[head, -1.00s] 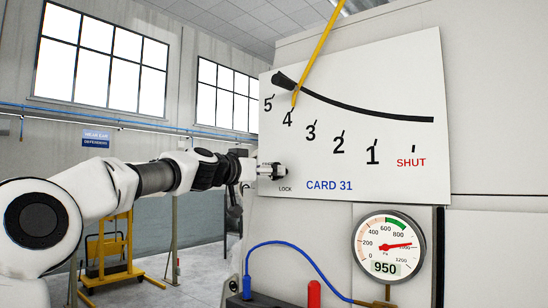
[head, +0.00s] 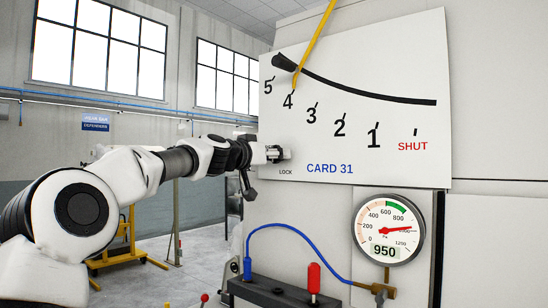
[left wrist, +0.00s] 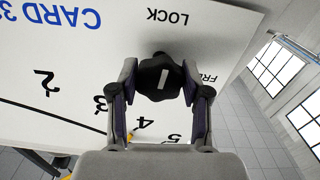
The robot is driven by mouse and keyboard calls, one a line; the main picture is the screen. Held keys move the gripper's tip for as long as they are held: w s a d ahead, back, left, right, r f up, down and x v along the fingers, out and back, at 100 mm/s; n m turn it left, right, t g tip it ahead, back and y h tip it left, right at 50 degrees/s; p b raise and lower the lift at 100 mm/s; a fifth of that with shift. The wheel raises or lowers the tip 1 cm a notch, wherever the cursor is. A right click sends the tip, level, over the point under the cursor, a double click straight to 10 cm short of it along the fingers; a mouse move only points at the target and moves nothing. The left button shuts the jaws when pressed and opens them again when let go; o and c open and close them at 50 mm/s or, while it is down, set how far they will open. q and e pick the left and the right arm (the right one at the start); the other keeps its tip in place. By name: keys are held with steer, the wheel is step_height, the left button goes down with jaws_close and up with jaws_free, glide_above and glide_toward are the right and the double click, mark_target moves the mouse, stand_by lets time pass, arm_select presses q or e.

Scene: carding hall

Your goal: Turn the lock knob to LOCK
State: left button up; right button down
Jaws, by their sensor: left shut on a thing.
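The lock knob (left wrist: 160,78) is black and lobed with a white mark on its face. In the left wrist view the mark runs nearly up and down, roughly in line with the word LOCK (left wrist: 168,16) above. The word FREE (left wrist: 208,77) is partly hidden beside the right finger. My left gripper (left wrist: 161,70) has a finger on each side of the knob and is shut on it. In the head view the left gripper (head: 275,154) is at the panel's lower left, hiding the knob, just above the LOCK label (head: 285,172). My right gripper is not in view.
The white CARD 31 panel (head: 380,60) carries a numbered scale and a yellow pointer (head: 318,40). Below are a pressure gauge (head: 389,230), a blue hose (head: 300,230) and a red handle (head: 313,278). A yellow trolley (head: 125,250) stands on the floor behind my arm.

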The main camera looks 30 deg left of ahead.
arm_select(q)
steer(key=shift+f+n, duration=0.1)
steer(key=shift+n, duration=0.5)
steer(key=o, duration=1.1)
steer(key=shift+w, duration=0.15)
steer(key=shift+o, duration=0.2)
steer(key=shift+w+d+f, duration=0.1)
steer(key=shift+w, duration=0.1)
steer(key=shift+s, duration=0.2)
